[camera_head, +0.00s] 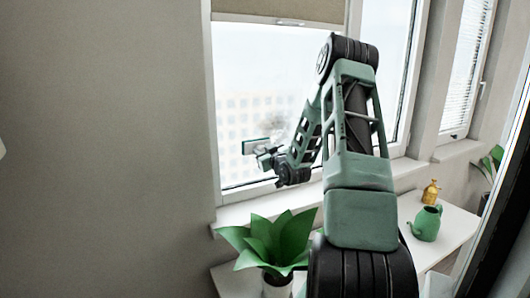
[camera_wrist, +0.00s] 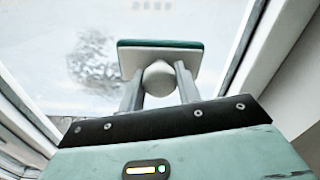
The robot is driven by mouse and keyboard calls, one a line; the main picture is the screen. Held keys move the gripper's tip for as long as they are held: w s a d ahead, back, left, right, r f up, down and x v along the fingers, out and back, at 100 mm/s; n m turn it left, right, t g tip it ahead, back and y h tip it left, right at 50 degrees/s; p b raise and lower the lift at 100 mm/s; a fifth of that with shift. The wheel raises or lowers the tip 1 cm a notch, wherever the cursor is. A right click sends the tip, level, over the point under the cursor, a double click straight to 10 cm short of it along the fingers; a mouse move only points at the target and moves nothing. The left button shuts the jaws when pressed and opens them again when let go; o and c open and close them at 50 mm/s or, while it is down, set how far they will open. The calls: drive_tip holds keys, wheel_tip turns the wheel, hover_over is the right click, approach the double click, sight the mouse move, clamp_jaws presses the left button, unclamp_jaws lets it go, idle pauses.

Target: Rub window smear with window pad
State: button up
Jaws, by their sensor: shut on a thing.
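The window pad (camera_wrist: 160,57) is a flat pale plate with a dark green edge and a round light knob. My gripper (camera_wrist: 158,82) is shut on this knob, with one finger on each side. The window smear (camera_wrist: 95,58) is a grey, mottled patch on the glass, left of the pad in the wrist view. In the head view my gripper (camera_head: 268,158) is in front of the lower left part of the window, and the pad (camera_head: 256,146) shows at its tip. I cannot tell whether the pad touches the glass.
The window frame (camera_head: 213,120) is close to the gripper's left. A potted plant (camera_head: 268,240) stands below on a white table (camera_head: 447,232), with a green watering can (camera_head: 426,223) and a gold bottle (camera_head: 431,191) to the right. A sill (camera_head: 240,214) runs under the window.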

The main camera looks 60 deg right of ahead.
sight(265, 140)
drive_tip(key=shift+b+x, duration=0.35)
drive_tip(key=shift+x, duration=0.65)
idle(0.6)
drive_tip(key=shift+s+d+b, duration=0.7)
drive_tip(key=shift+s+d, duration=1.35)
drive_tip(key=shift+d, duration=1.75)
drive_tip(key=shift+s+d+b, duration=0.7)
drive_tip(key=shift+s+d, duration=1.35)
drive_tip(key=shift+d, duration=1.75)
drive_tip(key=shift+w+a+r+b, duration=0.4)
drive_tip(key=shift+w+a+b, duration=0.7)
drive_tip(key=shift+a, duration=1)
drive_tip(key=shift+w+a+r+b, duration=0.4)
drive_tip(key=shift+w+a+b, duration=0.7)
drive_tip(key=shift+a, duration=1)
drive_tip(key=shift+w+a+r+b, duration=0.4)
drive_tip(key=shift+w+a+b, duration=0.65)
drive_tip(key=shift+a, duration=1.05)
